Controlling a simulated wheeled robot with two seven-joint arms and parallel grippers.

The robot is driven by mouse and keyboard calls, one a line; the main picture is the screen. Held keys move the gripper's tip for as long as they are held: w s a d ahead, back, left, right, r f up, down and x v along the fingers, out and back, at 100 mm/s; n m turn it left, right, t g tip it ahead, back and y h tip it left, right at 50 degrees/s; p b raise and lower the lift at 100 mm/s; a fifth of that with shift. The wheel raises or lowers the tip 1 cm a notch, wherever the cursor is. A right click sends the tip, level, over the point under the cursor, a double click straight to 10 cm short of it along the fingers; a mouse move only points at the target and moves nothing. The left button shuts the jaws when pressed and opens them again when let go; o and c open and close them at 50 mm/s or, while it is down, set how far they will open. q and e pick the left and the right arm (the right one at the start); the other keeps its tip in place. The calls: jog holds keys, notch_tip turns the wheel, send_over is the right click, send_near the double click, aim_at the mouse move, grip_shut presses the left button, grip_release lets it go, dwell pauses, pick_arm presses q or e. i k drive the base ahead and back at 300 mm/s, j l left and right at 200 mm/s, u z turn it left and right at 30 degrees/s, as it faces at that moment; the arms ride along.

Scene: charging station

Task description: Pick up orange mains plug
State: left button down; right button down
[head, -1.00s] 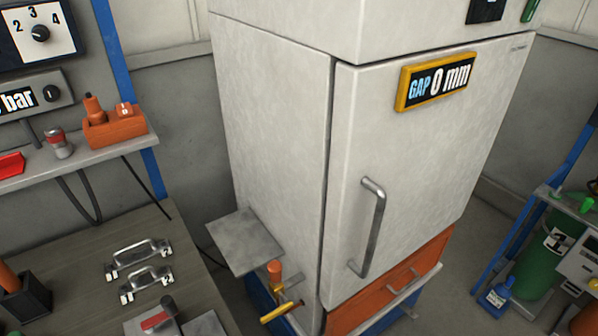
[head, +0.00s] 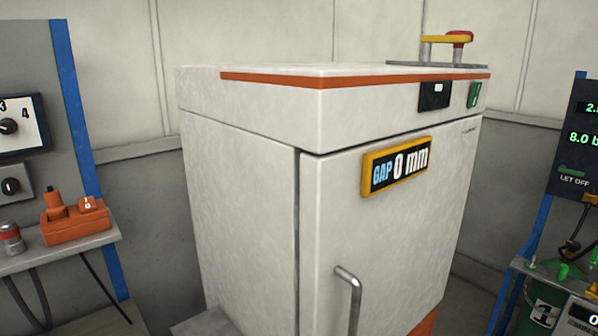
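An orange plug-like piece (head: 56,204) stands upright at the left end of an orange block (head: 76,229) on the grey shelf at the left. I take it for the mains plug, though it is small in view. A smaller orange piece with a white mark (head: 94,206) sits at the block's right end. Neither of my grippers shows in the head view.
A large pale cabinet (head: 240,190) with a "GAP 0 mm" sign (head: 395,167) and a metal door handle (head: 352,297) fills the middle. A red-topped knob (head: 11,238) is left of the block. A blue post (head: 85,150) rises behind the shelf.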

aim_at(56, 211)
jog(key=u, duration=1.3)
